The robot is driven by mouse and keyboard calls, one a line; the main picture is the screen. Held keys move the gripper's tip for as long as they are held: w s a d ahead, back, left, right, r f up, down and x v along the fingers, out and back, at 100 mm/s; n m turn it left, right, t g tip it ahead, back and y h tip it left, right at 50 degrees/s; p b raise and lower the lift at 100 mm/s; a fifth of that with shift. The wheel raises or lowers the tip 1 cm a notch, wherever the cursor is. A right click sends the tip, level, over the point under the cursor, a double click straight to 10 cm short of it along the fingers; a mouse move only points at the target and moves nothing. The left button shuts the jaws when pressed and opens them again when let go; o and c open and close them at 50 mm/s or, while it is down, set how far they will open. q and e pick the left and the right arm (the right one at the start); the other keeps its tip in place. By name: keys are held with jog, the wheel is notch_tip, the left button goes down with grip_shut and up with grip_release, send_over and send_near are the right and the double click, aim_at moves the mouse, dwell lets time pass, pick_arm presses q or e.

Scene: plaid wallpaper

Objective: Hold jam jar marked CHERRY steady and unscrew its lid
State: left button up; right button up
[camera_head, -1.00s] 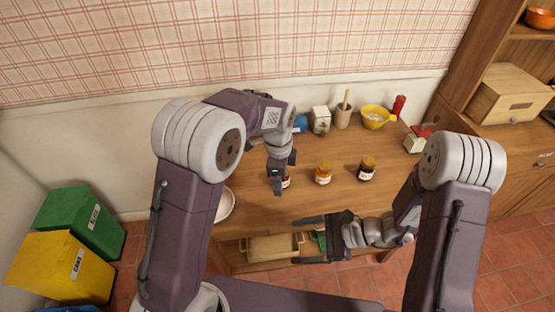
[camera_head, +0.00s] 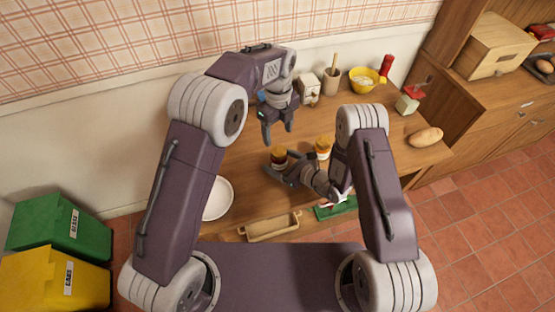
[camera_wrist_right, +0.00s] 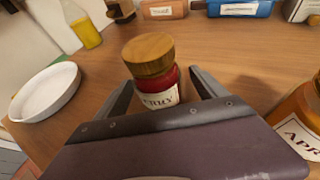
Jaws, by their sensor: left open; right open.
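The CHERRY jam jar (camera_head: 279,158) stands upright on the wooden table, with a wooden lid. In the right wrist view the jar (camera_wrist_right: 160,92) is red, its lid (camera_wrist_right: 148,54) is on, and its label is partly hidden by my gripper. My right gripper (camera_head: 279,168) is open low at the table, its fingers on either side of the jar; contact cannot be told. It also shows in the right wrist view (camera_wrist_right: 162,84). My left gripper (camera_head: 278,133) is open and empty, pointing down, higher up and behind the jar in the head view.
An orange jar (camera_head: 323,147) stands close to the right, its label (camera_wrist_right: 300,138) starting "APR". A white plate (camera_head: 217,199) lies to the left. A white canister (camera_head: 308,88), utensil pot (camera_head: 330,82) and yellow bowl (camera_head: 363,80) line the back.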

pick_arm(q)
jog(key=shift+s+d+r, duration=0.15)
jog(key=shift+s+d, duration=0.15)
pick_arm(e)
jog(key=shift+w+a, duration=0.1)
jog(key=shift+a, duration=0.05)
pick_arm(q)
jog(key=shift+w+a, duration=0.1)
jog(key=shift+w, duration=0.05)
pick_arm(e)
jog(key=shift+w+a+f, duration=0.1)
jog(key=shift+f, duration=0.05)
pick_arm(q)
jog(key=shift+a, duration=0.1)
pick_arm(e)
jog(key=shift+c, duration=1.2)
grip_shut()
